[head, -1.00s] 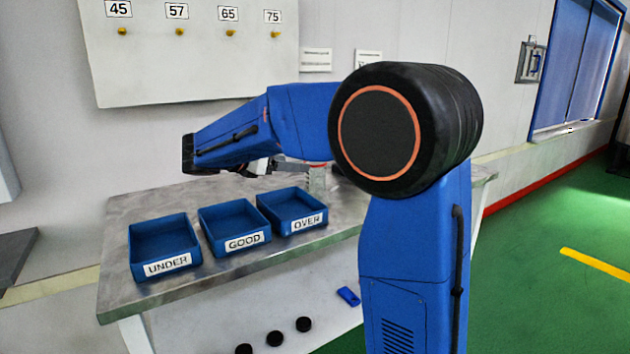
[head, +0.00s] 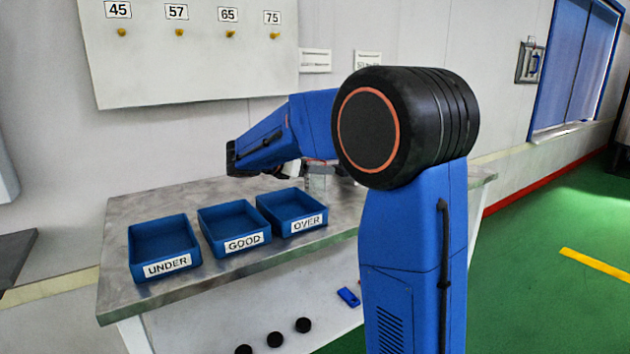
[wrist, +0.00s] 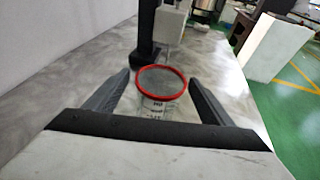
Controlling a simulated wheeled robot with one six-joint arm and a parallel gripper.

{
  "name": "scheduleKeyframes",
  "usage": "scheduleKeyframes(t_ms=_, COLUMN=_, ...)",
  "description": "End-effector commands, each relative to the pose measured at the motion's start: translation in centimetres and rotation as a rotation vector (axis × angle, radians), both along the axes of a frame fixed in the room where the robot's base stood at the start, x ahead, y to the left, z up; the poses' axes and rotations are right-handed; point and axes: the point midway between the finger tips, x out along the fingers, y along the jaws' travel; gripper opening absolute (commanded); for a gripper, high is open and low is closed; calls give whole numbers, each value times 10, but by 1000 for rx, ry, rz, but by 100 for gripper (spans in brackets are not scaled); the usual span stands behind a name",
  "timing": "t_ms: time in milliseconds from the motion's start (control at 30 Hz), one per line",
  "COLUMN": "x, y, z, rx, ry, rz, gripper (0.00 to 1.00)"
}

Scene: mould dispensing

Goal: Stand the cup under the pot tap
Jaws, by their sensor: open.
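A clear cup with a red rim (wrist: 162,82) and dark markings on its side stands upright on the metal bench in the wrist view. My gripper (wrist: 160,79) is open, one finger on each side of the cup; I cannot tell whether either finger touches it. Just beyond the cup is a black upright (wrist: 146,35) with a pale box (wrist: 172,22) and a thin spout-like part below it. A metal pot (wrist: 207,6) is partly cut off at the top; its tap is not clear. In the head view my arm mostly hides this area.
Three blue trays, UNDER (head: 136,265), GOOD (head: 217,246) and OVER (head: 283,228), sit on the bench (head: 112,290). A white block (wrist: 275,48) stands at the right of the wrist view. Several black discs (head: 274,340) and a blue item (head: 348,297) lie lower down.

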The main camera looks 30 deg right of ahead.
Motion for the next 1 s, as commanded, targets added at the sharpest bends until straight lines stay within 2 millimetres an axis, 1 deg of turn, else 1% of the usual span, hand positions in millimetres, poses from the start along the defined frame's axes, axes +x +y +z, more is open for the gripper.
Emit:
scheduleKeyframes(t_ms=67, x=1, y=-5, z=-2, rx=0, ry=0, rz=0, gripper=76)
scheduleKeyframes(t_ms=267, x=2, y=-5, z=-2, rx=0, ry=-1, rz=2, gripper=76)
scheduleKeyframes(t_ms=367, x=1, y=-5, z=-2, rx=0, ry=0, rz=1, gripper=54)
scheduleKeyframes(t_ms=400, x=1, y=-5, z=-2, rx=0, ry=0, rz=1, gripper=45)
scheduleKeyframes(t_ms=433, x=1, y=-5, z=-2, rx=0, ry=0, rz=1, gripper=37)
scheduleKeyframes(t_ms=467, x=1, y=-5, z=-2, rx=0, ry=0, rz=1, gripper=32)
scheduleKeyframes(t_ms=533, x=1, y=-5, z=-2, rx=0, ry=0, rz=1, gripper=32)
scheduleKeyframes(t_ms=567, x=1, y=-5, z=-2, rx=0, ry=0, rz=1, gripper=29)
scheduleKeyframes(t_ms=767, x=1, y=-5, z=0, rx=0, ry=-1, rz=1, gripper=29)
scheduleKeyframes(t_ms=867, x=1, y=-5, z=7, rx=1, ry=-2, rz=0, gripper=29)
scheduleKeyframes(t_ms=1000, x=1, y=-5, z=29, rx=1, ry=-4, rz=0, gripper=29)
